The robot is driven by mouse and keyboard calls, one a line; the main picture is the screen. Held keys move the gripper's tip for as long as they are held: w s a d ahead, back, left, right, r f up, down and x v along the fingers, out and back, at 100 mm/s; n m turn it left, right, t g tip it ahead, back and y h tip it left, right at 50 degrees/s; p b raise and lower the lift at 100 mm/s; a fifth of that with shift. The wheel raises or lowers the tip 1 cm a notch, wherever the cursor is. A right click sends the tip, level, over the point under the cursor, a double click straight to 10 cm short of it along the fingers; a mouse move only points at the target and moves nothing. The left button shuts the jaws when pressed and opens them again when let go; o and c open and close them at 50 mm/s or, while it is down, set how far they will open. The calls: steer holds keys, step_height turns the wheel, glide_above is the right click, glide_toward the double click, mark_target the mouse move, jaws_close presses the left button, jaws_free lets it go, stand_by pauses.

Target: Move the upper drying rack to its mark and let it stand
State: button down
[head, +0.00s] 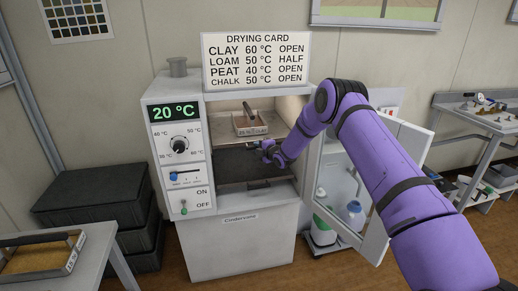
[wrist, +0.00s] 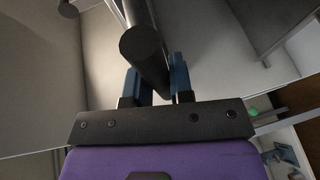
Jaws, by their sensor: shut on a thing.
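My gripper (head: 266,150) is at the cabinet's opening, at the right part of the rack's front. In the wrist view, my gripper (wrist: 158,88) has its blue-padded fingers on either side of a dark round bar (wrist: 143,45), which looks like the rack's handle. The fingers are shut on it. A small tray with a handle (head: 250,122) sits further back and higher in the cabinet. I cannot make out the rack's mark; my arm hides part of the right side.
The cabinet door (head: 400,160) stands open on the right, behind my arm. Bottles (head: 352,215) stand by the door. A dark handle (head: 258,185) shows below the rack. Black crates (head: 95,190) and a table with a soil tray (head: 40,258) are at the left.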

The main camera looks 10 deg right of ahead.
steer(key=shift+w+r, duration=0.15)
steer(key=shift+r, duration=0.1)
steer(key=c, duration=1)
jaws_free()
steer(key=shift+w+f, duration=0.15)
steer(key=v, duration=1.1)
steer(key=shift+f, duration=0.1)
